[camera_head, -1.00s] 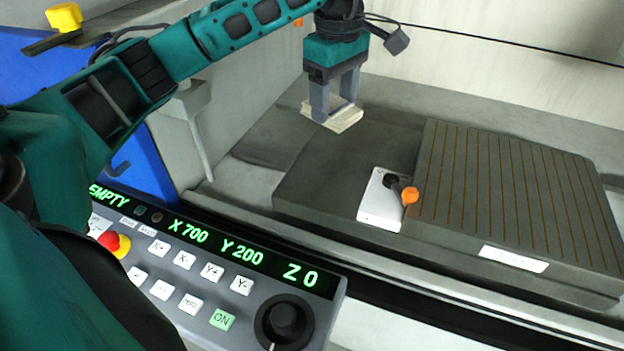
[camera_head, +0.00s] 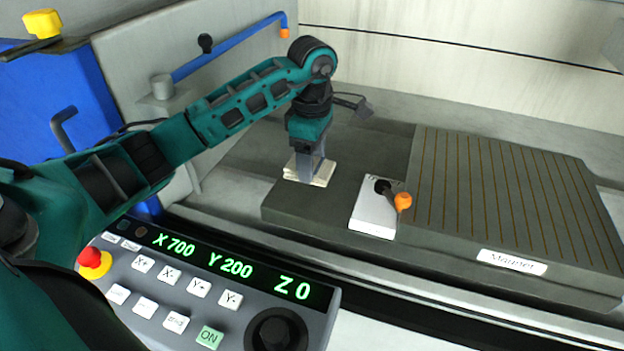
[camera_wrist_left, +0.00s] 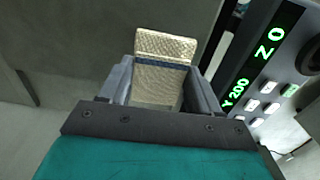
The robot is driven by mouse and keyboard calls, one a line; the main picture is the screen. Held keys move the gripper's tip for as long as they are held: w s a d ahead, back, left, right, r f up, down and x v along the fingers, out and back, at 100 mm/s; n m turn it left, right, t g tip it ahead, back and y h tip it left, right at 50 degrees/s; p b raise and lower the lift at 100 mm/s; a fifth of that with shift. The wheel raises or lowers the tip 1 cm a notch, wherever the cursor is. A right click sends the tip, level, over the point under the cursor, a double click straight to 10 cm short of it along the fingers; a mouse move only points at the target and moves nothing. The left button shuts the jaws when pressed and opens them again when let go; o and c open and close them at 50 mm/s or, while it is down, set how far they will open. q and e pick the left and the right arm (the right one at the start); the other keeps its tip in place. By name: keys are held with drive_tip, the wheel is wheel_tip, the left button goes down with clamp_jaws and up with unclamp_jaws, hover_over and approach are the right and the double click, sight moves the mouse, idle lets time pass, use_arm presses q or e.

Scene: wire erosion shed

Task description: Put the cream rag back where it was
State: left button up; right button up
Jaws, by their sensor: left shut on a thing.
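My left gripper (camera_head: 309,172) points down over the dark grey machine bed, left of the white block. It is shut on the cream rag (camera_head: 324,175). The rag shows at the bottom of the fingers, low over or touching the bed; I cannot tell which. In the left wrist view the rag (camera_wrist_left: 165,45) is quilted cream cloth with a dark blue stripe, and it sits between the two fingers (camera_wrist_left: 165,85). My right gripper is not in view.
A white block (camera_head: 374,217) with an orange-knobbed lever (camera_head: 403,201) stands right of the gripper, beside the grooved plate (camera_head: 500,190). A control panel (camera_head: 200,280) with lit green readings lies in front. A blue pipe (camera_head: 230,48) runs behind the arm.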

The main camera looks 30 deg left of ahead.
sight(312, 193)
use_arm(q)
drive_tip(key=shift+f, duration=2.55)
drive_tip(key=shift+f, duration=0.1)
drive_tip(key=shift+f+b, duration=0.15)
drive_tip(key=shift+b, duration=0.15)
drive_tip(key=o, duration=1)
wheel_tip(312, 193, up, 13)
drive_tip(key=shift+f+p, duration=0.2)
drive_tip(key=shift+p, duration=0.15)
drive_tip(key=shift+d+f, duration=0.1)
